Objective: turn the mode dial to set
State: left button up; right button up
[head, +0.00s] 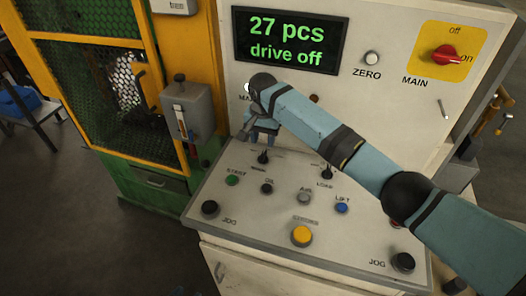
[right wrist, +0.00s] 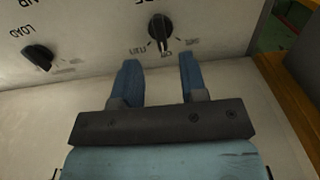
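The mode dial (right wrist: 160,27) appears to be the black knob at the top centre of the right wrist view, with small labels around it that are upside down and hard to read. A pale mark on the knob points toward the middle label. The dial also shows in the head view (head: 263,157), just below my right gripper. My right gripper (right wrist: 159,65) is open and empty, its two blue fingers apart and pointing at the dial without visibly touching it. In the head view the right gripper (head: 262,137) is partly hidden by its own wrist. My left gripper is not in view.
A second black knob marked LOAD (right wrist: 38,57) sits beside the dial. Several push buttons, including a yellow one (head: 302,235) and a green one (head: 232,180), lie on the sloping panel. A display (head: 290,40) reads "27 pcs drive off". A red MAIN switch (head: 446,53) is upper right.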

aim_at(263, 154)
notch_tip(263, 154, down, 6)
jog(key=shift+c, duration=0.4)
grip_shut()
